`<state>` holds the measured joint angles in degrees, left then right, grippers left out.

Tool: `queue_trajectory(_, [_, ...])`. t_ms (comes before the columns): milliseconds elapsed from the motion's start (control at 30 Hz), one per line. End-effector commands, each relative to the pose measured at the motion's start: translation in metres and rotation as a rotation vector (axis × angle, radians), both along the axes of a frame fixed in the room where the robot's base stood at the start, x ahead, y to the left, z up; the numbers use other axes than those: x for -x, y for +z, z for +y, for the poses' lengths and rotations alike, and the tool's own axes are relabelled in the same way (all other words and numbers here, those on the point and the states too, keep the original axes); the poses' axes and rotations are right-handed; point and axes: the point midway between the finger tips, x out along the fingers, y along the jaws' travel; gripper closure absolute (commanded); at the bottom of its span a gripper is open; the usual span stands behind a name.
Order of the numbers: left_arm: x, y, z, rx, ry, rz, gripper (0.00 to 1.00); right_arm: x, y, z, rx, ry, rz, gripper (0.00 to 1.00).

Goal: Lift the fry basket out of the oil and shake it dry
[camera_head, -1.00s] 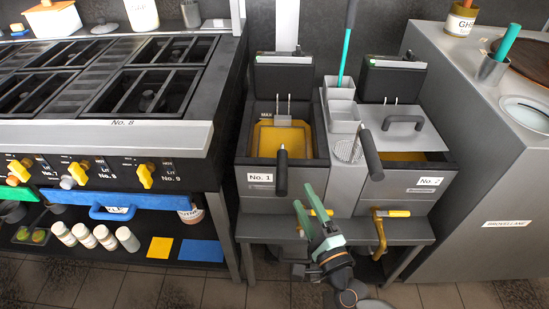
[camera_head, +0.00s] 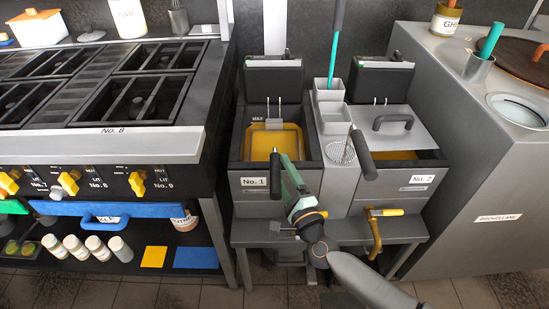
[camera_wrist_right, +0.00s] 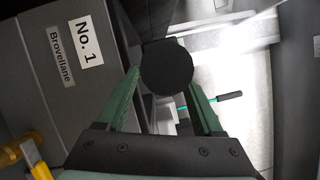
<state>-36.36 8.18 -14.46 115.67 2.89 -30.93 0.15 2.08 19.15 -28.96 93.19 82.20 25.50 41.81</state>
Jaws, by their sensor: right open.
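Fryer No. 1 (camera_head: 292,180) holds yellow oil (camera_head: 262,145). The fry basket's black handle (camera_head: 275,172) sticks out over the front of this fryer. The basket body is hard to make out in the oil; a metal bracket (camera_head: 275,122) shows at the back of the well. My right gripper (camera_head: 286,163) is open, with its green fingers just beside the handle in the head view. In the right wrist view the round black handle end (camera_wrist_right: 167,67) shows between the open green fingers (camera_wrist_right: 160,75). Contact cannot be told. My left gripper is not in view.
Fryer No. 2 (camera_head: 420,180) stands to the right, with a lid (camera_head: 395,125) partly over it and another black handle (camera_head: 362,155) in front. A mesh skimmer (camera_head: 342,152) and grey bins (camera_head: 330,115) sit between the fryers. A stove (camera_head: 90,143) stands left.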

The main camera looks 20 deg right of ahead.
Motion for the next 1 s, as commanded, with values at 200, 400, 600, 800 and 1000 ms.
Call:
queue_trajectory(200, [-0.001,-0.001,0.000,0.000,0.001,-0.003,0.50,-0.025,0.002,0.003,0.001,0.002,-0.001,0.32])
queue_trajectory(400, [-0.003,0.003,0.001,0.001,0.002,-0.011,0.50,-0.027,0.002,0.003,0.002,0.001,0.000,0.32])
queue_trajectory(600, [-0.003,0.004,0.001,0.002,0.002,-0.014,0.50,-0.027,0.003,0.003,0.001,0.001,0.001,0.45])
queue_trajectory(800, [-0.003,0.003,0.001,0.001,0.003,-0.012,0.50,-0.027,0.003,0.002,0.001,0.001,0.000,0.68])
queue_trajectory(1000, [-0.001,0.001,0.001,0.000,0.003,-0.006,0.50,-0.027,0.003,0.002,0.001,0.001,0.001,0.90])
